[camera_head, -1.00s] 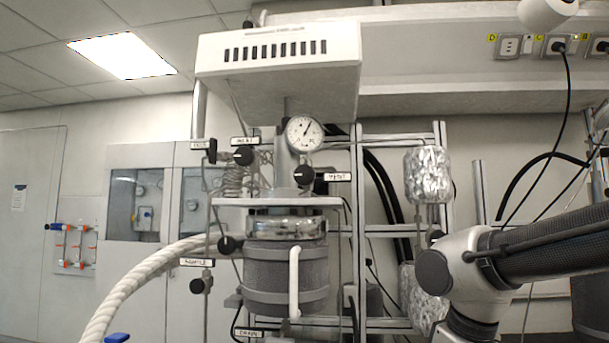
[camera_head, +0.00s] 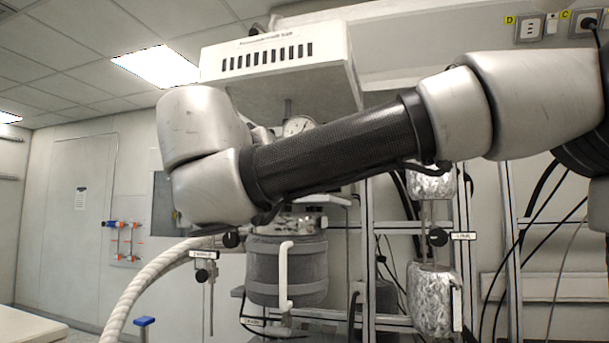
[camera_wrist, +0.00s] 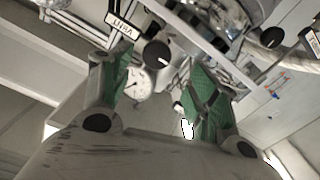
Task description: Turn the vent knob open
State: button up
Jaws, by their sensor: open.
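The vent knob (camera_wrist: 157,53) is black and round and shows in the wrist view beside a white label (camera_wrist: 123,25) that appears upside down and seems to read VENT. My gripper (camera_wrist: 163,66) has green-padded fingers spread apart, with nothing between the pads. The knob appears in the gap between the fingertips, beyond them and apart from the pads. A white-faced pressure gauge (camera_wrist: 138,83) shows beside it, nearer the left finger in the picture. In the head view my arm hides the knob and my gripper; only part of the gauge (camera_head: 297,126) shows.
Another black knob (camera_wrist: 272,37) lies to the right in the wrist view. In the head view, the grey reactor vessel (camera_head: 287,270) stands below my arm, with a thick white hose (camera_head: 135,290) at its left. A white vented box (camera_head: 280,60) overhangs above. Foil-wrapped cylinders (camera_head: 432,300) stand right.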

jog(key=w+d, duration=0.1)
jog(key=w, duration=0.1)
jog(key=w+d+m, duration=0.1)
jog(key=w, duration=0.2)
jog(key=w+d+m, duration=0.1)
jog(key=w, duration=0.1)
jog(key=shift+w, duration=0.2)
jog(key=c, duration=1)
